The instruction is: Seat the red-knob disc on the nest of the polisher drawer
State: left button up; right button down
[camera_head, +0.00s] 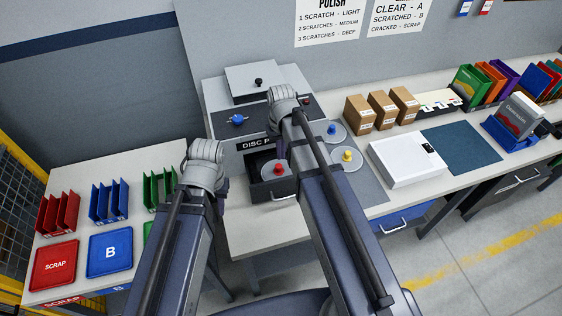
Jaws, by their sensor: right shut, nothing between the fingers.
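The red-knob disc (268,172), a pale disc with a red knob, lies in the open polisher drawer (272,190). I cannot tell whether it sits flat on the nest, which is hidden beneath it. My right gripper (281,146) points down just behind the red knob, over the back of the drawer. It is shut and empty, its fingertips mostly hidden by my arm. My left gripper (222,190) hangs left of the drawer, with its fingers hidden behind my wrist and arm. The polisher (222,95) stands behind the drawer.
A blue-knob disc (334,137) and a yellow-knob disc (350,165) lie right of the drawer on a grey mat (372,192). A white box (405,163) and cardboard boxes (360,115) stand further right. Trays, including a red one (54,266), are on the left table.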

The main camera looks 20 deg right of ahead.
aim_at(278, 165)
notch_tip(278, 165, down, 10)
jog(key=b, duration=0.9)
jog(key=shift+b, duration=0.35)
jog(key=shift+r, duration=0.1)
jog(key=w, duration=0.3)
jog(key=shift+w+a, duration=0.1)
jog(key=shift+s, duration=0.2)
